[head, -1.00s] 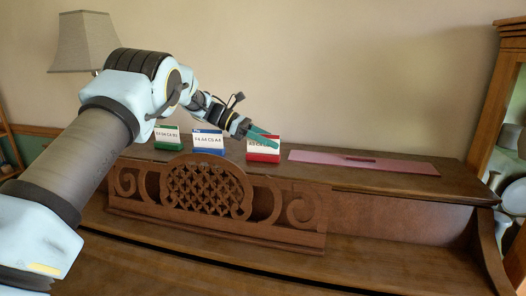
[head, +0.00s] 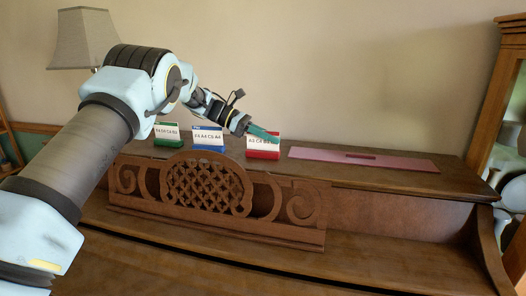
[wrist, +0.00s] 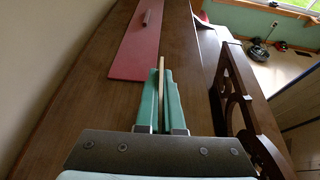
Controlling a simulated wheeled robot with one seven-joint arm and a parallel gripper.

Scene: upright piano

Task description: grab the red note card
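The red note card (head: 259,142) is a white card with printed notes above a red base, near the middle of the piano top. My gripper (head: 263,134) is at its upper part, one teal finger crossing in front of it. In the wrist view the pale edge of the card (wrist: 161,85) runs between the two teal fingers (wrist: 161,100), which lie close on both sides. The gripper looks shut on it. The red base is hidden in the wrist view. A blue note card (head: 208,139) and a green one (head: 166,134) stand to the left.
A carved wooden music stand (head: 205,190) rises in front of the cards. The wall is close behind. A lamp (head: 82,40) stands at the back left.

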